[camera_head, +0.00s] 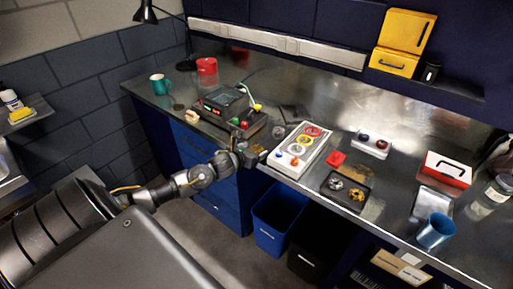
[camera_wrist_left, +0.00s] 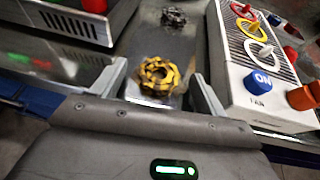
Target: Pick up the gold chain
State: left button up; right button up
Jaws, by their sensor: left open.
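A gold chain (camera_wrist_left: 158,76), coiled into a ring, lies on a grey strip of surface in the left wrist view. My left gripper (camera_wrist_left: 160,72) is open, with one finger on either side of the chain in that picture; I see no contact. In the head view my left gripper (camera_head: 257,154) is at the bench's front edge, left of the white panel, and seems to hide this chain. A dark chain-like coil (camera_wrist_left: 173,17) lies farther back. My right gripper is not in view.
The white ring panel (camera_head: 299,150) stands close right of the gripper, and the control box (camera_head: 229,108) stands left. A black tray (camera_head: 333,193) farther right holds a grey and a gold ring-shaped item. A blue bin (camera_head: 276,215) stands below the bench edge.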

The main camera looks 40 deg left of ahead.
pick_arm(q)
jog(key=shift+w+f, duration=0.15)
jog(key=shift+w, duration=0.2)
jog(key=c, duration=1.1)
